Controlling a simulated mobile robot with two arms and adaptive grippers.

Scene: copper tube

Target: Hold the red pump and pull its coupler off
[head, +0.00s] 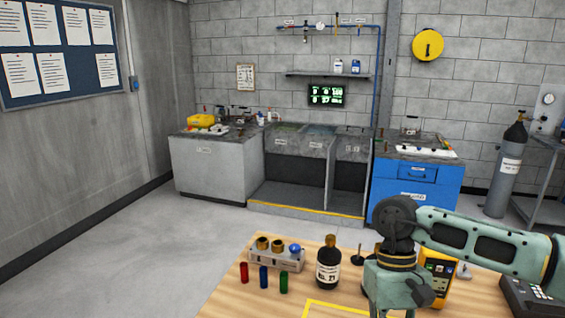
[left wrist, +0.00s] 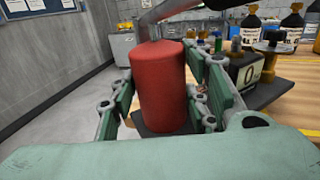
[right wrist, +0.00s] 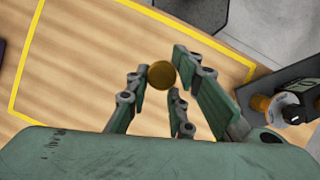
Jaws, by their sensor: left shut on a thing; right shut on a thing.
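The red pump (left wrist: 163,88) is an upright red cylinder in the left wrist view, and a grey bar-like part crosses at its top. My left gripper (left wrist: 165,95) has its green fingers closed on both sides of the pump. A round brass piece (right wrist: 161,75), which looks like the coupler, sits between the fingertips of my right gripper (right wrist: 160,85), shut on it. No pump shows beside it in the right wrist view. In the head view my right gripper (head: 393,290) is at the lower right over the table, fingertips out of sight. The pump and left gripper are outside the head view.
The wooden table (head: 225,300) carries a dark bottle (head: 328,265), a metal block with brass fittings (head: 276,257), small coloured cylinders (head: 264,278) and a yellow meter (head: 438,275). A yellow outline (right wrist: 60,115) marks bare tabletop below the right gripper.

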